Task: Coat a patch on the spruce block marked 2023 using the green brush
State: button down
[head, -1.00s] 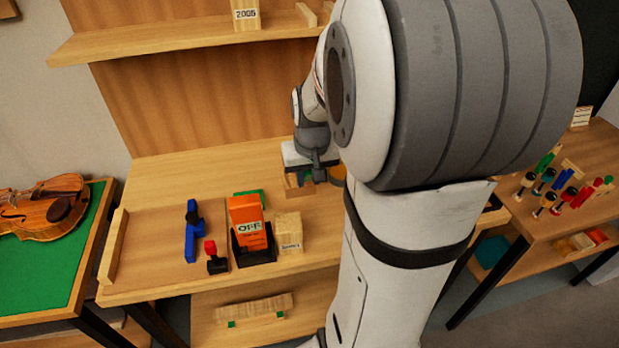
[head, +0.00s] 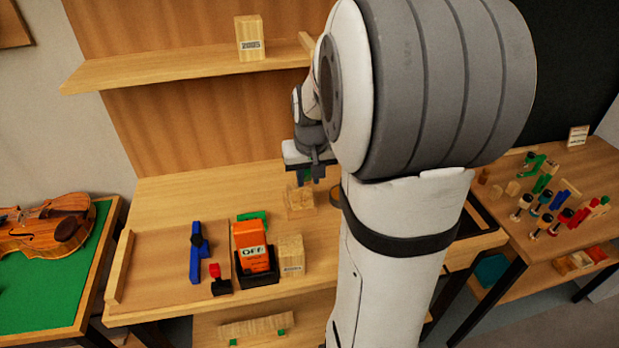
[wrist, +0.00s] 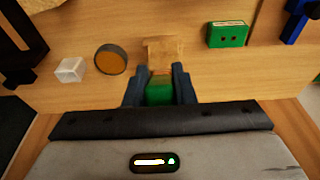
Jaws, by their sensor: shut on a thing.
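My gripper (head: 311,178) is shut on the green brush (wrist: 160,92), whose green part shows between the fingers in the wrist view. In the head view the gripper hangs over a pale wooden block (head: 299,205) on the bench; this block also shows just beyond the fingertips in the wrist view (wrist: 164,47). The brush tip looks close to the block, but I cannot tell if they touch. No year is readable on this block. Another pale block (head: 291,249) stands by the orange OFF box, with a label too small to read.
The orange OFF box (head: 251,245) stands in a black holder. A red-topped stamp-like thing (head: 216,270) and a blue tool (head: 197,240) are left of it. A round amber-topped jar (wrist: 111,60) and a small clear block (wrist: 69,69) lie near the gripper. A 2005 block (head: 250,38) stands on the shelf.

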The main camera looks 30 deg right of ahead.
jog(key=shift+s+d+f, duration=0.1)
jog(key=shift+d, duration=0.25)
jog(key=s+a+f+b, duration=0.1)
jog(key=s+f+b, duration=0.2)
jog(key=f+b, duration=0.2)
jog(key=shift+s+f, duration=0.15)
jog(key=shift+s, duration=0.25)
jog(key=shift+a, duration=0.1)
jog(key=s+a+r+p, duration=0.1)
jog(key=s+r+p, duration=0.1)
jog(key=s+r, duration=0.1)
jog(key=shift+s+a+r, duration=0.15)
jog(key=shift+s+r, duration=0.1)
jog(key=shift+s, duration=0.6)
